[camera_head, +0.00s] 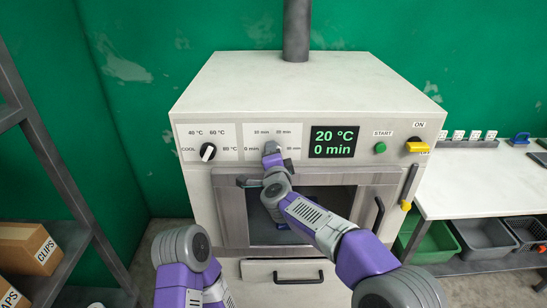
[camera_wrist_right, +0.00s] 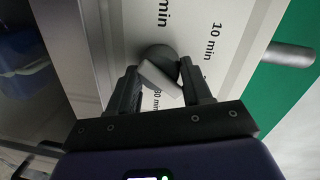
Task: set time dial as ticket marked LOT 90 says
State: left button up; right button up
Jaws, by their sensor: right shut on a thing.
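The time dial (camera_head: 271,147) is on the middle panel of the white dryer's front, with minute labels around it. My right gripper (camera_head: 271,162) is at this dial and partly covers it and its lower labels. In the right wrist view, the fingers of the gripper (camera_wrist_right: 160,88) are shut on the dial's pale grip bar (camera_wrist_right: 160,78). The display (camera_head: 334,142) reads 20 °C and 0 min. No ticket marked LOT 90 is readable; several small white cards (camera_head: 474,135) at the right are too small to read. My left gripper is outside the view.
The temperature dial (camera_head: 208,152) is left of the time dial. A green START button (camera_head: 380,147) and a yellow ON switch (camera_head: 417,147) are at the right. An oven-style door (camera_head: 233,220) with a dark handle lies below my right arm. Shelves with boxes stand at the left.

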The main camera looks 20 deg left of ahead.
jog(key=shift+d+r, duration=0.1)
jog(key=shift+r, duration=0.05)
jog(key=o, duration=1)
jog(key=shift+o, duration=0.2)
jog(key=shift+s, duration=0.1)
jog(key=v, duration=0.7)
jog(key=shift+s+b, duration=0.2)
jog(key=shift+b, duration=0.2)
jog(key=shift+d, duration=0.1)
